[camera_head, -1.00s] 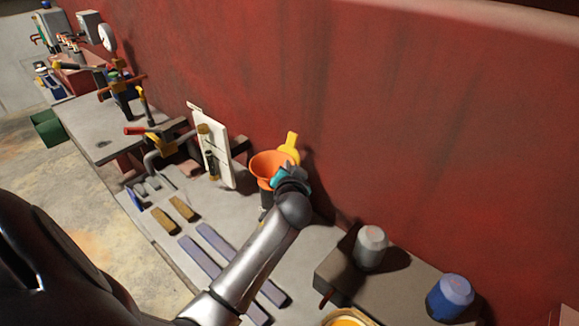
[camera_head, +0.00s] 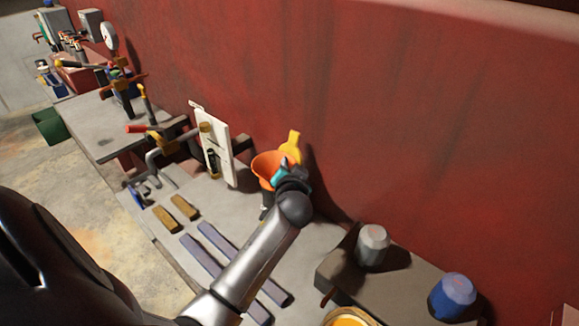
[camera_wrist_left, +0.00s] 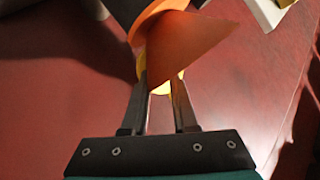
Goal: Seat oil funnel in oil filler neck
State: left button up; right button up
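The oil funnel (camera_head: 267,163) is an orange cone with its wide mouth up, beside the red wall in the head view. A yellow piece (camera_head: 292,146) sticks up behind it; I cannot tell if it belongs to the funnel. My left gripper (camera_head: 279,175) is at the funnel's near side. In the left wrist view the fingers (camera_wrist_left: 160,88) stand apart, with their tips at the orange funnel wall (camera_wrist_left: 190,45). Whether they clamp it is unclear. A dark round part (camera_wrist_left: 140,10) with an orange rim shows above. The oil filler neck is not clearly visible; the funnel's lower end is hidden.
A white board (camera_head: 212,145) stands left of the funnel. Flat bars (camera_head: 205,257) and brown blocks (camera_head: 166,218) lie on the grey surface. A grey can (camera_head: 373,245) and a blue can (camera_head: 452,296) stand to the right. The red wall (camera_head: 400,130) runs close behind.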

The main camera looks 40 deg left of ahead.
pick_arm(q)
jog(key=shift+d+f, duration=0.2)
jog(key=shift+d, duration=0.15)
jog(key=v, duration=1.5)
jog(key=shift+a+r, duration=0.25)
jog(key=shift+r, duration=0.1)
